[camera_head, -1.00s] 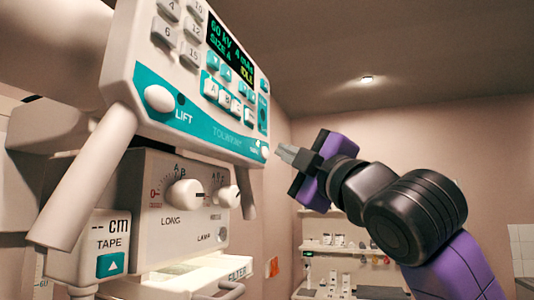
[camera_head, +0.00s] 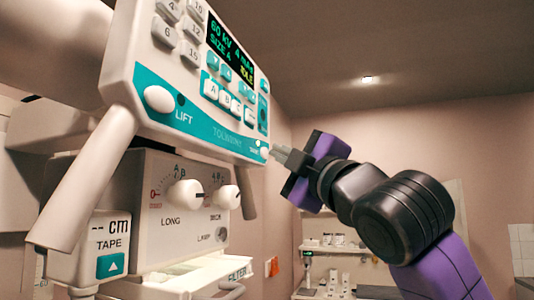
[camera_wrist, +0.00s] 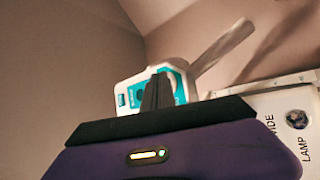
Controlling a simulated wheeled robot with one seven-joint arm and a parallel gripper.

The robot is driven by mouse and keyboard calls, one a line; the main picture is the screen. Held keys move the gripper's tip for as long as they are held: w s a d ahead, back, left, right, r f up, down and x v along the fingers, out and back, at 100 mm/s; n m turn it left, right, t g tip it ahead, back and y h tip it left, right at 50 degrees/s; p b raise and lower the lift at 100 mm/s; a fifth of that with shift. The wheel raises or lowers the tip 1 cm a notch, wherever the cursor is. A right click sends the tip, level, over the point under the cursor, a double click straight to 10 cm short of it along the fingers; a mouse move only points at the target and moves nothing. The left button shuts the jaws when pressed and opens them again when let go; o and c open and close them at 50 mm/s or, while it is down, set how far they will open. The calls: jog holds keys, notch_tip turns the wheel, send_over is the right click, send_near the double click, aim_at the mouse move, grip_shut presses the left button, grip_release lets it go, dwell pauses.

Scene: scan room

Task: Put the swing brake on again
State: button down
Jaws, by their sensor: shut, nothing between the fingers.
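The white and teal control panel (camera_head: 205,137) hangs at upper left in the head view, with its display lit. A small round white button (camera_head: 264,153) sits at its lower right corner beside a label too small to read; I cannot tell for sure that it is the swing brake. My gripper (camera_head: 275,151) is shut and empty, its tips just right of that button. I cannot tell whether they touch it. In the wrist view the shut fingers (camera_wrist: 157,92) stand in front of the panel (camera_wrist: 126,97) and hide part of it.
A round white LIFT knob (camera_head: 159,99) is on the panel's left. Below are the LONG knob (camera_head: 185,194), another white knob (camera_head: 228,197) and the TAPE box (camera_head: 110,240). Pale bar handles flank the panel. Shelves (camera_head: 335,248) stand at the back wall; the room right of the panel is open.

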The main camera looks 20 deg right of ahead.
jog(key=shift+w+a, duration=0.15)
dwell(0.6)
jog(key=shift+s+d, duration=0.5)
jog(key=shift+d, duration=0.1)
jog(key=shift+d, duration=0.1)
jog(key=shift+s+d, duration=0.75)
jog(key=shift+d, duration=0.25)
jog(key=shift+s+d, duration=0.75)
jog(key=shift+d, duration=0.2)
